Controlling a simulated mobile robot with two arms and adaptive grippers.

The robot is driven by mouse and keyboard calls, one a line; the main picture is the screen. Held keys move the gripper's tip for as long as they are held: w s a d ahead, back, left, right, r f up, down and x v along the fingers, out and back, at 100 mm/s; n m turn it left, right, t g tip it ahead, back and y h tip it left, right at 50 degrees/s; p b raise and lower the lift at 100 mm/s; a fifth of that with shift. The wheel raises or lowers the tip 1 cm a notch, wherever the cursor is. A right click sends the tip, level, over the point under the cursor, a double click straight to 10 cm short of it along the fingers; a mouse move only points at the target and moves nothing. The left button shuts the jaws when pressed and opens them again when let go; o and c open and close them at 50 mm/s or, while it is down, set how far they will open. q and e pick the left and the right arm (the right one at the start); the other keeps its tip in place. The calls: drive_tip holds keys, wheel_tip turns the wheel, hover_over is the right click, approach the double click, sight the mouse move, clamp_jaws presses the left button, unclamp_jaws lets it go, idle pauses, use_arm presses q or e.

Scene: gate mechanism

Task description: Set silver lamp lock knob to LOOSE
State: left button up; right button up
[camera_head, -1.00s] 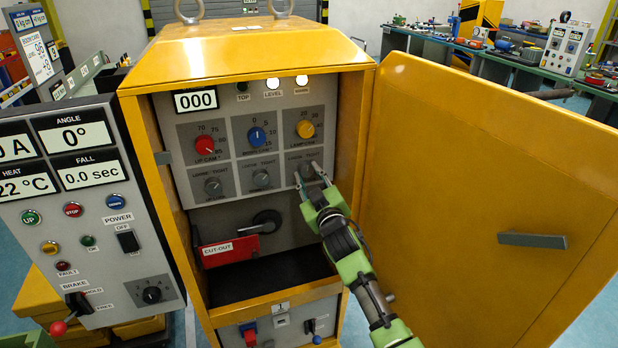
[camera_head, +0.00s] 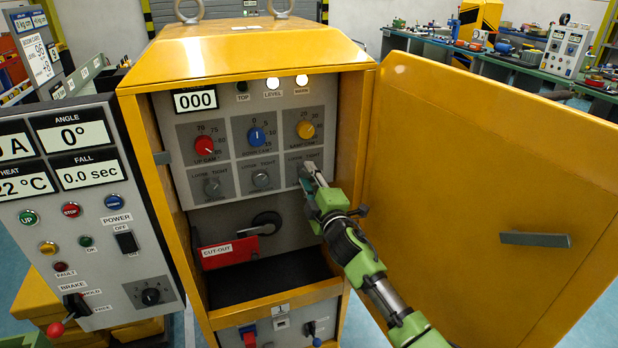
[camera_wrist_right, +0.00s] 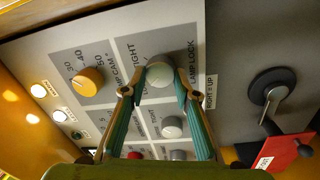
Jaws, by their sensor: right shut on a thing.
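The silver lamp lock knob (camera_wrist_right: 160,70) is a round grey knob on a grey plate marked LAMP LOCK in the right wrist view, with TIGHT readable beside it. In the head view it is at the lower right of the control panel, hidden behind my fingers. My right gripper (camera_head: 309,173) reaches in from the lower right and is shut on this knob. In the right wrist view a fingertip of the gripper (camera_wrist_right: 160,92) is on each side of the knob. The knob's pointer cannot be made out. My left gripper is not in view.
The yellow lamp cam knob (camera_head: 305,130) is just above. Two more silver lock knobs (camera_head: 261,179) (camera_head: 212,187) sit to the left. A red CUT-OUT handle (camera_head: 230,250) is below. The open yellow door (camera_head: 480,170) stands close to the right of my arm.

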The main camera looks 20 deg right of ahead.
drive_tip(key=shift+f+n, duration=0.1)
drive_tip(key=shift+n, duration=0.4)
drive_tip(key=o, duration=1.1)
drive_tip(key=s, duration=1.2)
drive_tip(key=shift+d+f, duration=0.2)
drive_tip(key=shift+f, duration=0.15)
drive_tip(key=shift+f, duration=0.1)
